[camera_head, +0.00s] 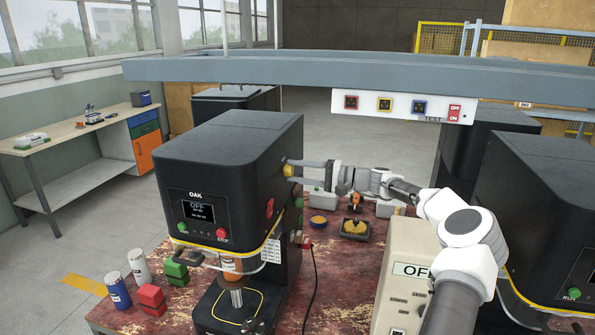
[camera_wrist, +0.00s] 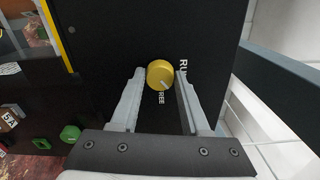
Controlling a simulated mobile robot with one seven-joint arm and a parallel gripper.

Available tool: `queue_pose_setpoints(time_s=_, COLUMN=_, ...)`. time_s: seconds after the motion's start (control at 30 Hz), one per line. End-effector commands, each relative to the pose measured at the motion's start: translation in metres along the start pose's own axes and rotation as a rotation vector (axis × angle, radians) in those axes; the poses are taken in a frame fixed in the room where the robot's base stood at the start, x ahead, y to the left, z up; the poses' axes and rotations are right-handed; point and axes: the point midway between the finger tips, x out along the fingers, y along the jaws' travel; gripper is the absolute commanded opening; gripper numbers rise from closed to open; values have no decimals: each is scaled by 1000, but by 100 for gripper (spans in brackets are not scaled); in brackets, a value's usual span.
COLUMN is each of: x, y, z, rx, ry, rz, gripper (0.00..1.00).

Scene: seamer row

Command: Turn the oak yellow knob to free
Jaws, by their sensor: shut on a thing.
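The oak machine (camera_head: 225,165) is a black box marked OAK, with a display reading OFF. Its yellow knob (camera_head: 288,170) is on the right side face. In the wrist view the knob (camera_wrist: 159,72) sits between the two fingers of my gripper (camera_wrist: 161,78), which is shut on it. In the head view my gripper (camera_head: 298,169) reaches the knob from the right. Beside the knob are white letters, "RU" at the right and "REE" below, both partly hidden. A pale mark on the knob's face points to the lower right, between the two labels.
A green knob (camera_wrist: 70,133) is at the lower left in the wrist view. A red button (camera_head: 270,208) is on the same side face. A grey beam (camera_head: 330,72) with a switch panel (camera_head: 400,106) hangs above. Other black machines stand at the right.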

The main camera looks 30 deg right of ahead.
Motion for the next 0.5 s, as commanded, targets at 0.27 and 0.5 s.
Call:
queue_pose_setpoints(time_s=0.27, x=0, y=-3, z=0, rx=259, ry=0, rz=2, gripper=0)
queue_pose_setpoints(time_s=0.5, x=0, y=-3, z=0, rx=452, ry=0, rz=2, gripper=0)
